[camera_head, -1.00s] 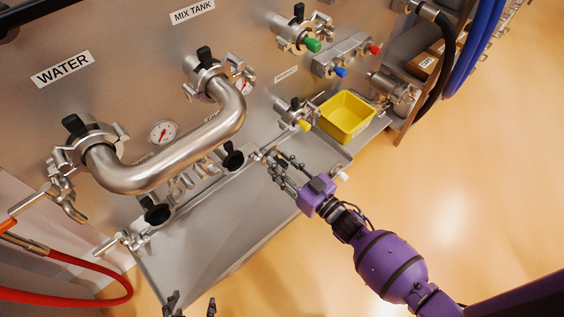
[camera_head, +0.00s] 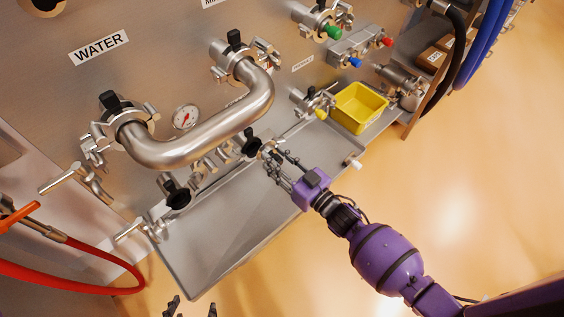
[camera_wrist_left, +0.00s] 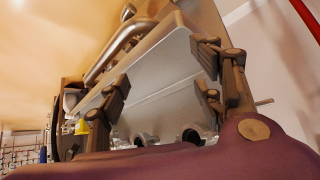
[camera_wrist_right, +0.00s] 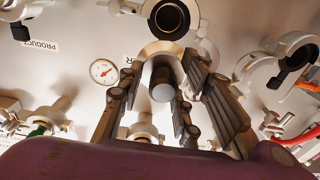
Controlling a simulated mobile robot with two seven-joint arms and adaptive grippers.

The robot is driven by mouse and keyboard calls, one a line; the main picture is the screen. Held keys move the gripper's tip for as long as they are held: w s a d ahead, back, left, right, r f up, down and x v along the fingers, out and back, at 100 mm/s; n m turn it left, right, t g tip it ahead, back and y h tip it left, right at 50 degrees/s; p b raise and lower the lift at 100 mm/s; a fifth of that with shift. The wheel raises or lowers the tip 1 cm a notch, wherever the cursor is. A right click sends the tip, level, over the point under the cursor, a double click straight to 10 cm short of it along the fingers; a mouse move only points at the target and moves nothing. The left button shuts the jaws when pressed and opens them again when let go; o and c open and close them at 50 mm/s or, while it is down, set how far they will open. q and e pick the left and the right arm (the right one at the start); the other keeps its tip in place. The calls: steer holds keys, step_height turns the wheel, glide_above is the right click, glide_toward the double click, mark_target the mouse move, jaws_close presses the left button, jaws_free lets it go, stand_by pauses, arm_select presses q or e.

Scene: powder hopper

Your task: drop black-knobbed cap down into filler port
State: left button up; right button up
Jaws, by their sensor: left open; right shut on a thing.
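My right gripper (camera_head: 278,166) is at the panel, below the right end of the big steel bend. In the right wrist view its fingers (camera_wrist_right: 160,100) are closed around a dark cylindrical knob (camera_wrist_right: 162,88) with a metal rim (camera_wrist_right: 163,48) behind it, the black-knobbed cap. A round open port (camera_wrist_right: 172,16) with a dark inside lies just beyond the cap. Dark round mouths show in the head view beside the gripper (camera_head: 251,146) and lower left (camera_head: 178,196); I cannot tell which is the filler port. My left gripper (camera_head: 191,309) is open and empty at the bottom edge.
A steel bend (camera_head: 200,140) spans two clamped fittings above. A metal tray (camera_head: 225,222) runs below the panel. A yellow bin (camera_head: 358,108) stands to the right of the gripper. A red hose (camera_head: 80,287) lies at lower left. Open floor lies at lower right.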

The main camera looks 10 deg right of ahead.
mark_target(251, 138)
steer(key=w+a+f+b, duration=0.2)
steer(key=w, duration=0.1)
steer(key=w+a+f+b, duration=0.1)
steer(key=w+a+b, duration=0.1)
steer(key=shift+f, duration=0.3)
steer(key=shift+w+f+b, duration=0.1)
steer(key=shift+f+b, duration=0.2)
steer(key=shift+f, duration=0.1)
arm_select(q)
steer(key=shift+g, duration=0.3)
steer(key=f, duration=0.2)
steer(key=s+f, duration=0.1)
steer(key=f, duration=0.2)
steer(key=shift+s, duration=0.2)
arm_select(e)
steer(key=shift+f, duration=0.1)
arm_select(q)
steer(key=shift+s+f, duration=0.15)
steer(key=shift+f, duration=0.05)
steer(key=shift+s+f+b, duration=0.2)
steer(key=shift+f+b, duration=0.1)
steer(key=shift+b, duration=0.05)
arm_select(e)
steer(key=shift+f, duration=0.5)
steer(key=o, duration=1.4)
steer(key=shift+c, duration=0.2)
